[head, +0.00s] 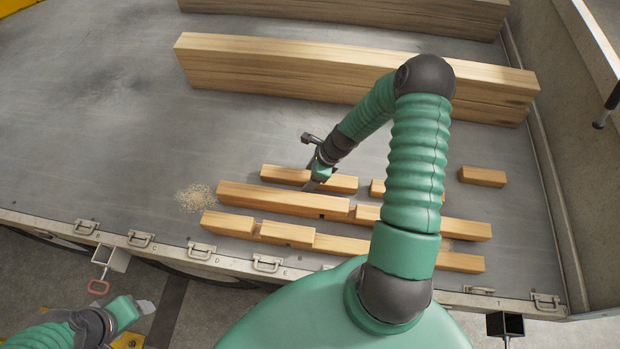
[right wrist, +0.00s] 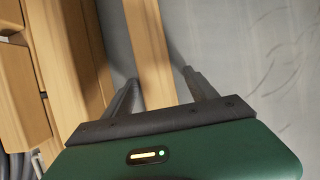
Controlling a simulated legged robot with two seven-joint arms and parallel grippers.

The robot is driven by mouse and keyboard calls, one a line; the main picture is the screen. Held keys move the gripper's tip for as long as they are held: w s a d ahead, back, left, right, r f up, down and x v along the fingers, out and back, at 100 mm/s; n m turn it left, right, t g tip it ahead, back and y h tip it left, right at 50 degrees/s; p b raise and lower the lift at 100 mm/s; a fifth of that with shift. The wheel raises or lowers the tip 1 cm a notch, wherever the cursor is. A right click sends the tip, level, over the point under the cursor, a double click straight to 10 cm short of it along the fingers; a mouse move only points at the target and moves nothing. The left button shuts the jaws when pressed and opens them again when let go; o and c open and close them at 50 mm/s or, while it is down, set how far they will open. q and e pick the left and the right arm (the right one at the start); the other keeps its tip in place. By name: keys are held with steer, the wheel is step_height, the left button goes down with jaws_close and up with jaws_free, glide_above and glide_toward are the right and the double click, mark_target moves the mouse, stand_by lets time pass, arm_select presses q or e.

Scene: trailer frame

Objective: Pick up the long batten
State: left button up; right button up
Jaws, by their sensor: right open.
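Several pale wooden battens lie in rows on the grey trailer bed. A batten in the back row (head: 280,174) lies under my right gripper (head: 312,184). In the right wrist view, my right gripper (right wrist: 160,92) is open, with one finger on each side of a batten (right wrist: 150,50); I cannot tell whether they touch it. The longest batten showing whole (head: 270,198) lies in the middle row, just in front. I cannot tell for sure which is the long batten. My right arm hides parts of the rows. My left gripper (head: 138,308) hangs outside the trailer, its opening unclear.
A thick beam (head: 300,70) lies behind the battens, with another beam (head: 400,12) farther back. A short block (head: 482,176) lies to the right. Shorter pieces (head: 287,235) form the front row near the latched bed edge (head: 200,252). Sawdust (head: 195,197) lies left; the bed there is free.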

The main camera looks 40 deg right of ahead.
steer(key=shift+w+a, duration=0.1)
steer(key=shift+a, duration=0.3)
steer(key=shift+c, duration=0.5)
steer(key=shift+d+f, duration=0.1)
steer(key=shift+d, duration=0.35)
steer(key=c, duration=0.9)
steer(key=shift+a, duration=0.1)
jaws_close()
arm_select(q)
steer(key=shift+a, duration=0.35)
arm_select(e)
steer(key=shift+a, duration=0.15)
